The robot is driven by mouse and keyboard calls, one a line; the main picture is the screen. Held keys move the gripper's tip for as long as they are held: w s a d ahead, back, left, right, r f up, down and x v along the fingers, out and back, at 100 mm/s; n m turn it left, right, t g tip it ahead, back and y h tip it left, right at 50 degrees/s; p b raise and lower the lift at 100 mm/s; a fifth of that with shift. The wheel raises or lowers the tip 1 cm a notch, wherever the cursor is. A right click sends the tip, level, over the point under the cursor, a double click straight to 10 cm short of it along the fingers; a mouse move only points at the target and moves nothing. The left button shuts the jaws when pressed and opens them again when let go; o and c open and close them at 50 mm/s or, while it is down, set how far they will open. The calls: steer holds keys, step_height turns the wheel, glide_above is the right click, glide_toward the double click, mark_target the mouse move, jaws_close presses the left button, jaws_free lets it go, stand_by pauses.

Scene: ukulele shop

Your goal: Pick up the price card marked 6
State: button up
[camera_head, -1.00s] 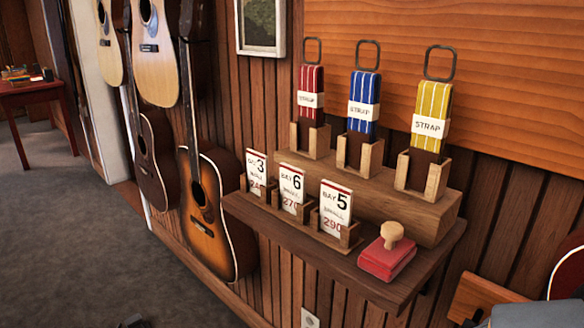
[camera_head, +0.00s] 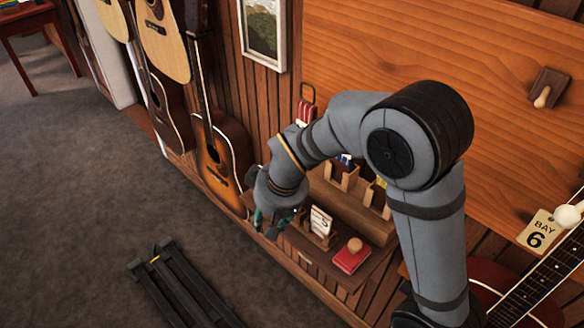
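My gripper (camera_head: 271,222) reaches down in front of the left part of the small wooden shelf (camera_head: 342,278). Its fingers are small and partly hidden, so I cannot tell whether it is open or shut. The price card marked 6 is not visible now; my gripper and wrist cover the place where it stood in the earlier view. The card marked 3 is hidden too. One white price card (camera_head: 320,222) shows just right of my gripper, in a small wooden holder. A separate hanging tag reading BAY 6 (camera_head: 537,231) is at the right.
A red pad with a wooden knob (camera_head: 351,257) lies on the shelf right of the cards. Strap holders (camera_head: 342,172) stand behind, partly covered by my arm. A sunburst guitar (camera_head: 221,157) hangs close left. A guitar neck (camera_head: 555,270) is at lower right.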

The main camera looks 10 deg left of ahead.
steer(key=w+d+r+h+p, duration=0.1)
steer(key=w+r+p, duration=0.6)
steer(key=w+r, duration=0.45)
steer(key=shift+n+g+h, duration=0.8)
steer(key=shift+h, duration=0.1)
steer(key=s+d, duration=0.1)
steer(key=s+d+r, duration=0.1)
steer(key=s+d, duration=0.1)
steer(key=shift+s, duration=0.2)
step_height(320, 180, down, 4)
steer(key=shift+d+f, duration=0.1)
steer(key=shift+f, duration=0.15)
steer(key=shift+w+a+f+p, duration=0.15)
steer(key=shift+f+p, duration=0.45)
steer(key=shift+f, duration=0.9)
steer(key=shift+a+f+p, duration=0.15)
steer(key=shift+f+p, duration=0.45)
steer(key=shift+f, duration=0.85)
steer(key=shift+c, duration=0.9)
jaws_close()
